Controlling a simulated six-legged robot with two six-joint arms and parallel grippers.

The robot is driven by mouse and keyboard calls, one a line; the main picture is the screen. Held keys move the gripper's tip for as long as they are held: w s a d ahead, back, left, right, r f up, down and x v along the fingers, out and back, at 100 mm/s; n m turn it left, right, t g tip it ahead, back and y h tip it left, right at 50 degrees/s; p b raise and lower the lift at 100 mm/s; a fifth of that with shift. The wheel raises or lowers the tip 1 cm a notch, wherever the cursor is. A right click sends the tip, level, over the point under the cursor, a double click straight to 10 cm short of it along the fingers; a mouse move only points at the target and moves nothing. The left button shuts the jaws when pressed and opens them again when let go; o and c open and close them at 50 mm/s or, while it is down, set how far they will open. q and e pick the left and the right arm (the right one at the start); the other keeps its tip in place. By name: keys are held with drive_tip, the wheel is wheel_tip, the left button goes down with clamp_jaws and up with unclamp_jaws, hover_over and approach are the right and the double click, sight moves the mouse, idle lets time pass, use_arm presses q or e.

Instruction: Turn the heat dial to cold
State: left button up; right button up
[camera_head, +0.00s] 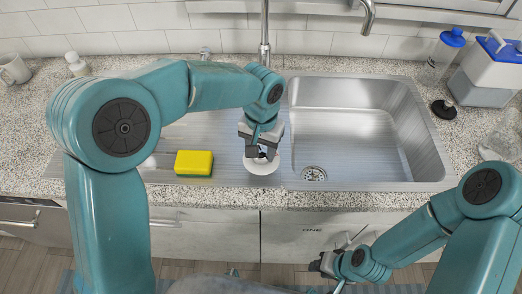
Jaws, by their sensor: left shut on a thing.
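My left gripper (262,150) points down over the drainboard, left of the sink basin's near edge. It is shut on a white round thing (262,168) that lies under its fingers; the fingers hide its upper middle. I cannot tell whether this thing is a dial or a small dish. No marked heat dial shows clearly in this view. My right gripper (322,265) is low in front of the cabinet, away from the counter; its fingers are too small and dark to tell open from shut.
The sink basin (355,140) is empty. A yellow sponge (194,161) lies on the drainboard (222,160) to the left. A tall tap (265,35) stands behind. A mug (14,68), a small white bottle (77,65) and blue-topped containers (488,72) stand on the counter's sides.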

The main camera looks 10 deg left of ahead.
sight(262, 151)
use_arm(q)
drive_tip(key=n+b, duration=0.1)
drive_tip(key=n, duration=0.2)
drive_tip(key=shift+n, duration=0.3)
drive_tip(key=shift+w+n+b, duration=0.1)
drive_tip(key=shift+n+b, duration=0.6)
drive_tip(key=shift+n, duration=1)
drive_tip(key=shift+r, duration=0.1)
drive_tip(key=o, duration=1.1)
drive_tip(key=shift+c, duration=0.2)
wheel_tip(262, 151, up, 16)
drive_tip(key=p, duration=0.1)
drive_tip(key=shift+p, duration=0.3)
drive_tip(key=shift+r, duration=0.15)
